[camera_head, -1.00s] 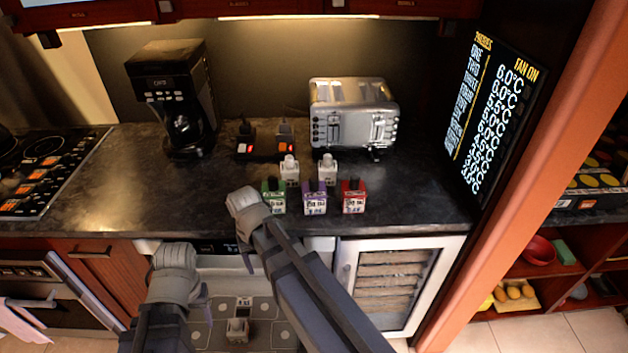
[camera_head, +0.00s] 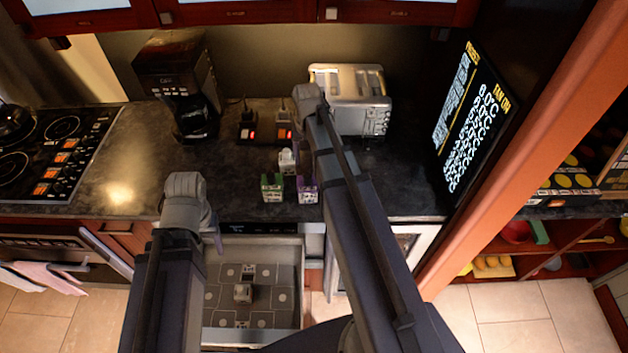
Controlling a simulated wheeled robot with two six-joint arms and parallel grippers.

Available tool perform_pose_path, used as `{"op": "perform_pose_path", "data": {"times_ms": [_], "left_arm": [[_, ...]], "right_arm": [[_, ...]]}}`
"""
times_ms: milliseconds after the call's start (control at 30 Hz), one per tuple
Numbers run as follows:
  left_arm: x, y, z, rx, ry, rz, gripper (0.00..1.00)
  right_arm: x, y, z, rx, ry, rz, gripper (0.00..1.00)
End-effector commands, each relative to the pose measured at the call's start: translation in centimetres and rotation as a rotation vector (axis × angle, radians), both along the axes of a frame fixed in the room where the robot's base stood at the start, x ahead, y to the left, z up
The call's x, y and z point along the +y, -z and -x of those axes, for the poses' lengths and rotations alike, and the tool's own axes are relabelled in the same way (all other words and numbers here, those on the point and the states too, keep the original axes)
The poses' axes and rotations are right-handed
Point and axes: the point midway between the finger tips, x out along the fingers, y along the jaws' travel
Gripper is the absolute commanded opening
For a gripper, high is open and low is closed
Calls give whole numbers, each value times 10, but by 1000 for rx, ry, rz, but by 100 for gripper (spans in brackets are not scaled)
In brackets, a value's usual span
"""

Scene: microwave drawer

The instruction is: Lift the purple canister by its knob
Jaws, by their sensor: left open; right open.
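The purple canister (camera_head: 307,191) stands on the dark counter, partly hidden behind my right arm. My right gripper (camera_head: 308,100) is open, reaching past the purple canister and above the counter, in front of the toaster in the picture. Its fingertips are hard to make out. My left gripper (camera_head: 187,192) is open over the counter's front edge, left of the canisters, and holds nothing visible. The red canister is hidden behind my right arm.
A silver toaster (camera_head: 370,105), a coffee maker (camera_head: 190,110) and small units with red lights (camera_head: 247,132) stand at the back.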

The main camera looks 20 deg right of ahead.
Motion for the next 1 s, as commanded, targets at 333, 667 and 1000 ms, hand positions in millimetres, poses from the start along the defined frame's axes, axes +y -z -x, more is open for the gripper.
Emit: {"op": "perform_pose_path", "data": {"times_ms": [333,667,1000], "left_arm": [[1,26,0,0,4,-1,62],[1,33,0,0,6,-2,62],[1,72,0,1,14,-2,62]], "right_arm": [[1,26,1,0,-2,0,71],[2,33,1,0,-2,0,71],[4,72,4,0,-2,0,71]]}}
